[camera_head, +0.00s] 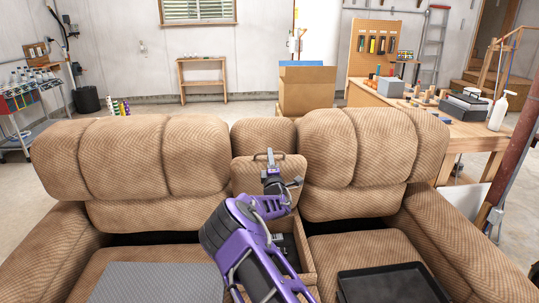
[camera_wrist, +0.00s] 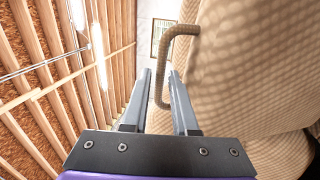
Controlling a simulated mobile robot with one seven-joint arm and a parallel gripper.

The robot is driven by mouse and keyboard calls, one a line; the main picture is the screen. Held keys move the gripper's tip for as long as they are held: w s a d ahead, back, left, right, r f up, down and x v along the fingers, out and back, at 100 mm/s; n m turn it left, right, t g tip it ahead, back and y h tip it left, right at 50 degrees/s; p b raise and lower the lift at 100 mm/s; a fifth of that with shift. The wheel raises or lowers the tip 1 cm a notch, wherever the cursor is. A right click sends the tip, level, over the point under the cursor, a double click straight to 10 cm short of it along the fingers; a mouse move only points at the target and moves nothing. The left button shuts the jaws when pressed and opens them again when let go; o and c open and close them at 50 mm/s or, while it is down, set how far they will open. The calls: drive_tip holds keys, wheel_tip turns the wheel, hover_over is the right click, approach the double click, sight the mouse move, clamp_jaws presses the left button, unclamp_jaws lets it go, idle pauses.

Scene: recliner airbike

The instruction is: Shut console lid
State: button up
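The console lid (camera_head: 248,177) is a tan padded panel standing raised between the two seat backs in the head view. In the wrist view the lid (camera_wrist: 222,75) fills the right side, with a curved tan handle (camera_wrist: 177,42) on it. My gripper (camera_wrist: 160,75) is open, with a clear gap between its two grey fingers. Part of the handle shows in that gap; contact with either finger cannot be told. In the head view my gripper (camera_head: 270,165) is in front of the lid and hides part of it. The open console compartment (camera_head: 302,248) lies below, partly behind my purple arm.
A black tray (camera_head: 390,285) lies on the right seat and a grey flat pad (camera_head: 155,284) on the left seat. The brown couch (camera_head: 150,160) has high backs on both sides of the lid. A cardboard box (camera_head: 307,90) and wooden workbench (camera_head: 470,132) stand behind.

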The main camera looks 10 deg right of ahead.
drive_tip(key=shift+x, duration=1.2)
clamp_jaws()
idle(0.6)
